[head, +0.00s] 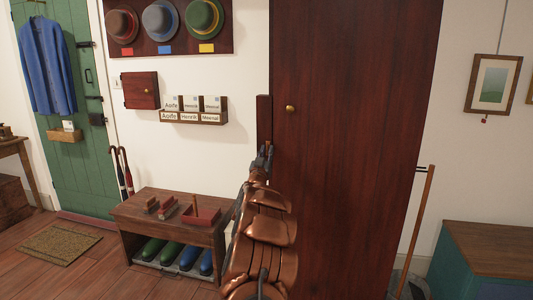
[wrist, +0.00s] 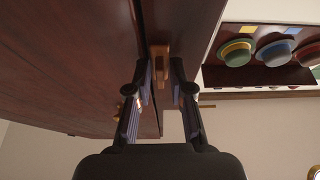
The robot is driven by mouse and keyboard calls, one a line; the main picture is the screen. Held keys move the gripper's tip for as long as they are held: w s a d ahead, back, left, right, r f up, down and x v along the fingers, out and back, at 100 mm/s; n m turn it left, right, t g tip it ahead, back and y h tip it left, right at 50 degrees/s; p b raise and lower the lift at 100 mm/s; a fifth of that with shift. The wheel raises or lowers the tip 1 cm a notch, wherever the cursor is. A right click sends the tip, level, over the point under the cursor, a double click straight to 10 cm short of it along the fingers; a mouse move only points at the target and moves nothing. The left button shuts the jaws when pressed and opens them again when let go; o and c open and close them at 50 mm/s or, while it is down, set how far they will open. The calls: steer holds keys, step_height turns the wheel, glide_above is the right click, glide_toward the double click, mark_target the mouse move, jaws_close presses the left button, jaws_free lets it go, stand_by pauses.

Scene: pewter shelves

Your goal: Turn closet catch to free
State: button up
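The closet (head: 350,150) is a tall dark red-brown cabinet with a brass knob (head: 290,108) near the left edge of its door. The closet catch (wrist: 159,60) is a small tan-brass piece at the door's edge in the wrist view, its long side running along the seam. My gripper (head: 263,158) is at the closet's left edge in the head view and hides the catch there. In the wrist view my gripper (wrist: 160,75) is open, with one finger on each side of the catch. Small gaps seem to show between fingers and catch; contact is unclear.
A bench (head: 165,215) with boots beneath stands left of my arm. A wall rack (head: 195,117) with cards, a small wall cabinet (head: 141,90) and a hat board (head: 170,45) hang left. A broom (head: 417,215) and a teal chest (head: 485,262) stand right.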

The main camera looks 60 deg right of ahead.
steer(key=shift+o, duration=0.7)
steer(key=v, duration=1.2)
stand_by(0.4)
